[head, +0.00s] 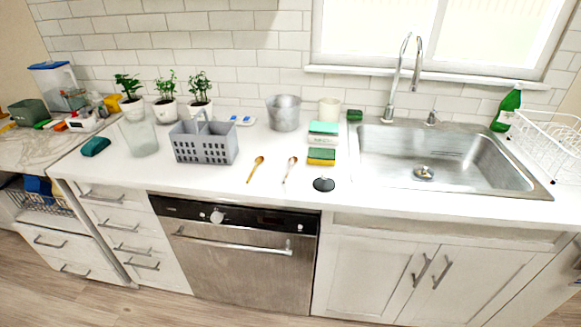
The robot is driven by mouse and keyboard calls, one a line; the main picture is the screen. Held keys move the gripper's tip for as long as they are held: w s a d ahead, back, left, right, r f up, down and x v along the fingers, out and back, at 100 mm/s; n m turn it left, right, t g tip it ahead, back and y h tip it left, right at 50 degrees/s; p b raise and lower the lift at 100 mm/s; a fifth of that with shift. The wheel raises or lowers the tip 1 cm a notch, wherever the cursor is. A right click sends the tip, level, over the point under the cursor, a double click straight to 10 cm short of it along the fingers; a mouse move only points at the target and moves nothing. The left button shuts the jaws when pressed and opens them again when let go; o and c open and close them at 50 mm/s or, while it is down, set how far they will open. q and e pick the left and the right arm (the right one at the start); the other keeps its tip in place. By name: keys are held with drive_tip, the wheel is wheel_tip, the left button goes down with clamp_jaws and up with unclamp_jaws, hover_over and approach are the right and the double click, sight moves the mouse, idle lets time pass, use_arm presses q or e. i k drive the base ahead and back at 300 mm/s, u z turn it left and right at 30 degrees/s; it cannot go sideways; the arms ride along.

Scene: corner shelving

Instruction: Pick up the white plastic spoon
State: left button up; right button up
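Two spoons lie apart on the white countertop (215,185), between the grey basket and the sponges. The right one is a pale spoon (290,168), whitish with a brownish tint, its bowl toward the wall and its handle toward the front edge. The left one is a golden-brown spoon (255,169) lying the same way. The picture is too small to tell what either is made of. Neither of my grippers shows in the head view.
A grey basket (204,147) stands left of the spoons. Sponges (321,157) and a black disc (324,184) lie to the right, beside the sink (450,165). A metal bucket (283,113) stands behind. The counter in front of the spoons is clear.

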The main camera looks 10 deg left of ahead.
sight(293, 160)
drive_tip(key=k, duration=1.35)
drive_tip(key=z, duration=0.4)
drive_tip(key=i, duration=0.5)
drive_tip(key=z, duration=0.55)
drive_tip(key=i, duration=0.9)
drive_tip(key=u, duration=0.3)
